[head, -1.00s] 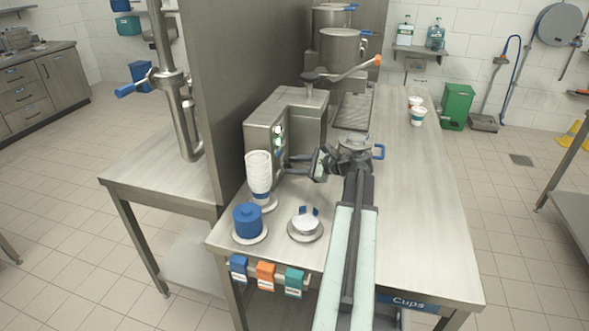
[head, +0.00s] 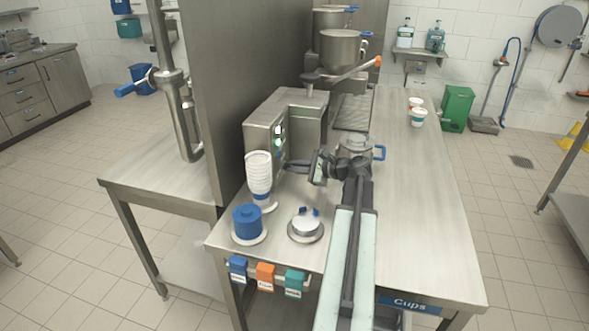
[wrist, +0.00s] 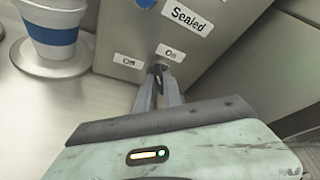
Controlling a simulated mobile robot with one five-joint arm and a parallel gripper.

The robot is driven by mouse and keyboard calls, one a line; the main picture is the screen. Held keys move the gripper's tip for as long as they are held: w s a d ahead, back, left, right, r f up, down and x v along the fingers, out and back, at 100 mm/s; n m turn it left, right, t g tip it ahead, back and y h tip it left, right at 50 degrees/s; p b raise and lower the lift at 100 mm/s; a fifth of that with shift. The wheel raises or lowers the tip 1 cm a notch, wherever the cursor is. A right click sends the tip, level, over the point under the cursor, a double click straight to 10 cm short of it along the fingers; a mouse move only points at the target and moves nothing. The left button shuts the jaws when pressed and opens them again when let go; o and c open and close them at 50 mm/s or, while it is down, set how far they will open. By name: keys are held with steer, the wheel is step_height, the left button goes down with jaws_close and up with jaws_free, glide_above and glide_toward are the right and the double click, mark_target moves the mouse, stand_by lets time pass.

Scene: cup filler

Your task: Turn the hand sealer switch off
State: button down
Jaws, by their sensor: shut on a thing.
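The hand sealer is a grey metal box (head: 271,128) on the steel counter in the head view; its front also shows in the wrist view (wrist: 125,60). It bears "Off" and "On" labels, Off on the left and On on the right. My gripper (wrist: 159,84) is at this front, just below and between the two labels. Its fingers are shut on the small dark switch (wrist: 158,70), which is mostly hidden between the fingertips. I cannot tell clearly which label the switch leans toward. In the head view my gripper (head: 300,167) reaches left to the box.
A stack of white cups (head: 259,172) stands close to the box, left of my gripper. A blue container (head: 247,221) and a round silver piece (head: 306,225) sit near the front edge. The counter on the right is mostly clear, with cups (head: 418,118) further back.

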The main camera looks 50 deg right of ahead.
steer(key=n+b, duration=0.1)
steer(key=n+t+h+b, duration=0.1)
steer(key=shift+s+a+f+n, duration=0.1)
steer(key=shift+a+f+n, duration=0.05)
steer(key=shift+f+n, duration=0.2)
steer(key=shift+n+t+b, duration=0.4)
steer(key=shift+n+b, duration=0.35)
steer(key=shift+b, duration=0.05)
steer(key=shift+r, duration=0.1)
steer(key=c, duration=1.5)
jaws_free()
